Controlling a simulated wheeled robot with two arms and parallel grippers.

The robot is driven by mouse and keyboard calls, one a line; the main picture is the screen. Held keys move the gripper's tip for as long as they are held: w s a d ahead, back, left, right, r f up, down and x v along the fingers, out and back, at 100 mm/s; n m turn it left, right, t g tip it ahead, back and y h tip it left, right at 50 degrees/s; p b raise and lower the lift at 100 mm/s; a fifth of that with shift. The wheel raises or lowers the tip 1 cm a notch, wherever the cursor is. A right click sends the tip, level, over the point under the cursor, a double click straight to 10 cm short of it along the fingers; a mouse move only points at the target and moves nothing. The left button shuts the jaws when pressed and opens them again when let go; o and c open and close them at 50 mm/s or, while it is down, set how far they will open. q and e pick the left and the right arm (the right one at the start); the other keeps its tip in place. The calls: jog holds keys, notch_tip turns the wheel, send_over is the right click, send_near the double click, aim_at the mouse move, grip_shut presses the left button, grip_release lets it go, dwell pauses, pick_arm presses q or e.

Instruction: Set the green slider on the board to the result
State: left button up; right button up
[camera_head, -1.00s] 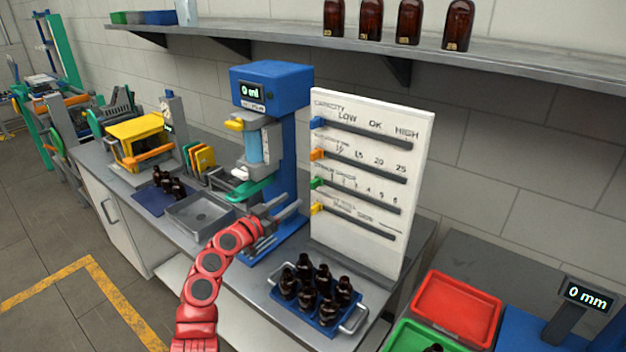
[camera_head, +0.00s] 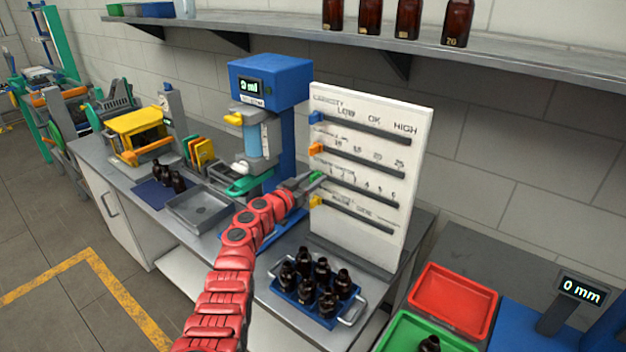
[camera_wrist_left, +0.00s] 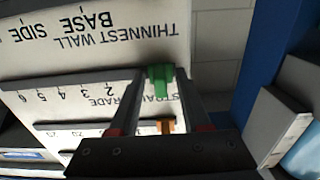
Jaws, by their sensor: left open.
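The white board (camera_head: 365,240) stands upright on the bench with several slots and sliders. The green slider (camera_head: 317,177) is at the left end of the third slot, left of the number 1. My left gripper (camera_head: 309,183) is at that slider. In the left wrist view the green slider (camera_wrist_left: 160,78) sits between the two fingertips of my left gripper (camera_wrist_left: 162,82), which is open around it. I cannot tell whether a finger touches it. The blue slider (camera_head: 315,117), orange slider (camera_head: 315,149) and yellow slider (camera_head: 316,201) are also at the left ends of their slots. My right gripper is not in view.
A blue machine (camera_head: 270,80) with a display stands left of the board. A blue tray (camera_head: 338,318) of several amber bottles lies below it. A red bin (camera_head: 455,303) and green bin (camera_head: 400,335) are at the right, near a "0 mm" display (camera_head: 582,290).

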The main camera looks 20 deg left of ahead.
pick_arm(q)
grip_shut()
dwell(0.3)
dwell(1.2)
